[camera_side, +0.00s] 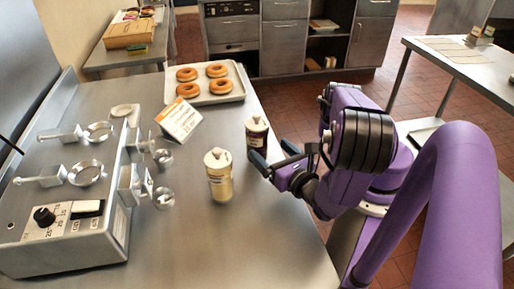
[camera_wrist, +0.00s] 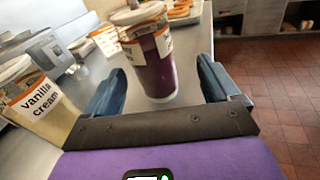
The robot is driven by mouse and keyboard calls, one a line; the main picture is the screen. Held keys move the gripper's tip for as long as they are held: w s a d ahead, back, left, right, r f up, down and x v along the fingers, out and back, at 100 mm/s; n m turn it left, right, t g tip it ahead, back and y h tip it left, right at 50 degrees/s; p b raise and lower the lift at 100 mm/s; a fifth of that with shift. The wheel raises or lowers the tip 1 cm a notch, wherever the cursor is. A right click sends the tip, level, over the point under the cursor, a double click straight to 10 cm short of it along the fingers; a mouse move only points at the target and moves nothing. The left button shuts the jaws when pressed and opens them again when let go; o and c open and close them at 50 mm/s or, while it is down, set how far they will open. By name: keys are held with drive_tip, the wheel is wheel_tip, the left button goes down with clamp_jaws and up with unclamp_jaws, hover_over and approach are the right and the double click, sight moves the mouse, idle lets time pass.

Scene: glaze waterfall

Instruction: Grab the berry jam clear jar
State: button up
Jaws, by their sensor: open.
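The berry jam jar (camera_side: 257,134) is clear with dark purple contents, a pale lid and a white label. It stands upright on the steel counter near its right edge. My gripper (camera_side: 268,150) is open, with its blue fingers just in front of the jar in the side view. In the wrist view the jar (camera_wrist: 155,68) shows upright between the two fingers of my gripper (camera_wrist: 160,72). No finger clearly touches it.
A vanilla cream jar (camera_side: 219,181) stands nearby, at the left of the wrist view (camera_wrist: 42,112). A tray of donuts (camera_side: 232,92) lies behind. A tilted sign (camera_side: 179,119) and a steel machine (camera_side: 75,215) are on the left. The counter's front is clear.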

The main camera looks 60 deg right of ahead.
sight(264, 146)
drive_tip(key=shift+w+r+n+t+y, duration=0.3)
drive_tip(key=shift+w+n+t+y, duration=0.35)
drive_tip(key=shift+n, duration=0.25)
drive_tip(key=shift+x, duration=0.95)
drive_tip(key=shift+x, duration=2.65)
drive_tip(key=c, duration=1.4)
